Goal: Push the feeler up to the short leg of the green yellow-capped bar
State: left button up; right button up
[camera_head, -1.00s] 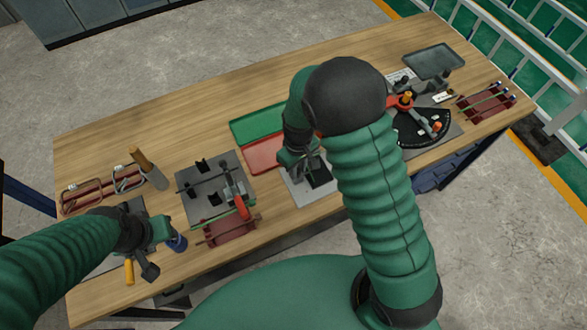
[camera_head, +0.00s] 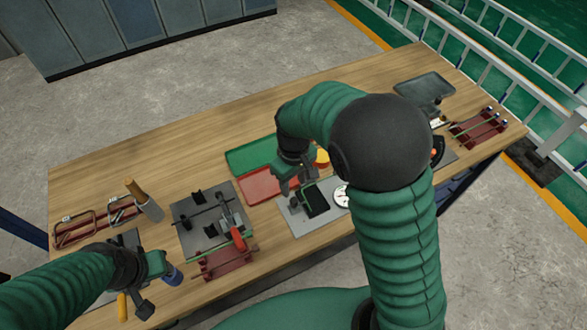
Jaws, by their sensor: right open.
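My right gripper (camera_head: 288,184) is open, above the red tray and the left edge of a grey plate (camera_head: 300,226) at the table's middle. On this plate are a dark block with a green edge (camera_head: 315,200) and a white round dial (camera_head: 341,196), partly behind my arm. A yellow round part (camera_head: 321,158) shows beside my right forearm. I cannot pick out the feeler or the bar's short leg; they may be hidden or too small. My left gripper (camera_head: 147,296) is over the table's near left; its jaw opening is unclear.
A green tray (camera_head: 250,156) and a red tray (camera_head: 262,187) lie behind the plate. A clamp fixture (camera_head: 205,213) and a dark red rack (camera_head: 228,264) stand left of it. Another rack with several bars (camera_head: 480,128) is far right. My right arm hides much of the right side.

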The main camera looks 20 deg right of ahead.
notch_tip(320, 180, up, 8)
jog(key=shift+f, duration=0.15)
dwell(0.3)
jog(key=s+d+f+m+t, duration=0.2)
jog(key=s+f+m, duration=0.2)
jog(key=s, duration=0.6)
jog(key=shift+s+f+t, duration=0.25)
jog(key=shift+f+t, duration=0.05)
jog(key=shift+f, duration=1.05)
jog(key=shift+s, duration=0.15)
